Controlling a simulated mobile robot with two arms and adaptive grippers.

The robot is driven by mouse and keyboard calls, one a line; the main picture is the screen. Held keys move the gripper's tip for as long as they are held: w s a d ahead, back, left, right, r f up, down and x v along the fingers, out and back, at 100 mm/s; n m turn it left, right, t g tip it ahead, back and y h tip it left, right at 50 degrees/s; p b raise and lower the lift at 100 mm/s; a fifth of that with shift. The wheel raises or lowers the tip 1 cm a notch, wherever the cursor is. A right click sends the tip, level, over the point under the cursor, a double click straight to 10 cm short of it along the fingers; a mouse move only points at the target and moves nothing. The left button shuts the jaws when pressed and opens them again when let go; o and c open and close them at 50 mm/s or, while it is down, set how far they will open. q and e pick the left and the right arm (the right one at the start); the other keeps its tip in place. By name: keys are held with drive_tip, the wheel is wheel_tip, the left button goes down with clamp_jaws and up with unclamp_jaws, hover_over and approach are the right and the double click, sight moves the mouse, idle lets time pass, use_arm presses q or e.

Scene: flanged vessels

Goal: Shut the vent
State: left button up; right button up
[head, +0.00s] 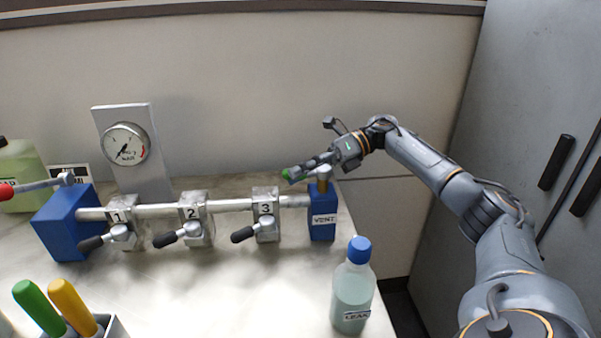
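The vent is a blue block (322,220) labelled VENT at the right end of the pipe. A brass stem (322,186) rises from it. A lever with a green grip (285,175) points left from the stem's top, over the pipe near valve 3. My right gripper (296,173) reaches in from the right, with its fingers at the green grip. The fingers cover most of the grip, and I cannot tell whether they are closed on it. My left gripper is not in view.
Valves 1 (124,225), 2 (194,220) and 3 (265,215) have black-handled levers along the pipe. A red-handled lever (30,187) tops the left blue block (64,225). A gauge (126,143) stands behind. A blue-capped LEAK bottle (352,295) stands in front of the vent.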

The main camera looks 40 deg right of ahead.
drive_tip(key=shift+d, duration=0.1)
drive_tip(key=v, duration=1.2)
idle(0.4)
